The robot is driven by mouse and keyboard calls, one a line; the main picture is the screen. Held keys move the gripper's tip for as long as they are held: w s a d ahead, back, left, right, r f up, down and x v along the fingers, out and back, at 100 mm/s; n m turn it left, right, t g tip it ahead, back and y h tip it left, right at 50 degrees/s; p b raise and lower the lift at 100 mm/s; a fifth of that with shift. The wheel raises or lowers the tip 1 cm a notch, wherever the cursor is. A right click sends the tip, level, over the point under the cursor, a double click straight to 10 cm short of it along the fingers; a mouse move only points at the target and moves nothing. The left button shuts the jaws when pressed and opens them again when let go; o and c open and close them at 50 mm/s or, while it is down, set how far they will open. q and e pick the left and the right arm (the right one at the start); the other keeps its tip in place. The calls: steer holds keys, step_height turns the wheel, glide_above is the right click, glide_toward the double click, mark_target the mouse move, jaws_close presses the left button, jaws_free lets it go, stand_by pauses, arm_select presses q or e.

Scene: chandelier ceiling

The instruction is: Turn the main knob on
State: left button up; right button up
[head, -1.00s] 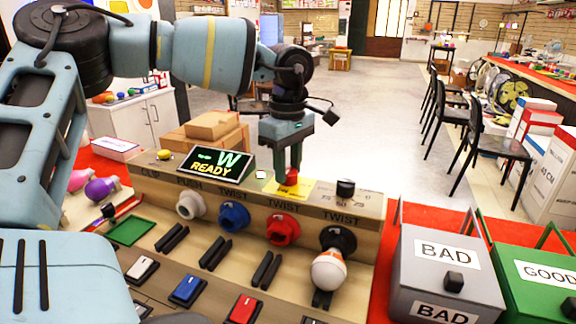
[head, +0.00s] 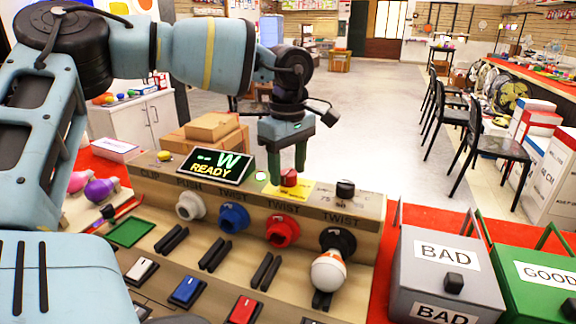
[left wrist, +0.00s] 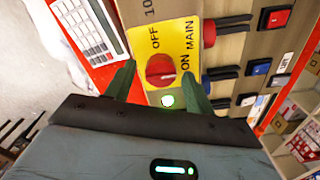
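The red main knob (head: 289,178) stands on a yellow plate (head: 272,189) on top of the test panel. In the left wrist view the knob (left wrist: 160,70) sits on the plate marked OFF, ON and MAIN, and its ridge seems to lie toward ON. A small lamp (left wrist: 167,101) beside it glows green-white. My left gripper (head: 287,168) points down just above the knob. Its fingers are apart on either side of the knob, with a gap visible, and hold nothing. My right gripper is not in view.
The display (head: 215,165) reads "-- W READY". A black dial (head: 345,188) stands right of the knob. Colored sockets and a bulb (head: 328,270) are on the panel's front. Grey BAD (head: 445,270) and green GOOD (head: 540,285) bins stand at right. Cardboard boxes (head: 212,127) stand behind the panel.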

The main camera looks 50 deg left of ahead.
mark_target(288, 171)
arm_select(q)
steer(key=shift+r+p, duration=0.3)
steer(key=shift+r, duration=3.6)
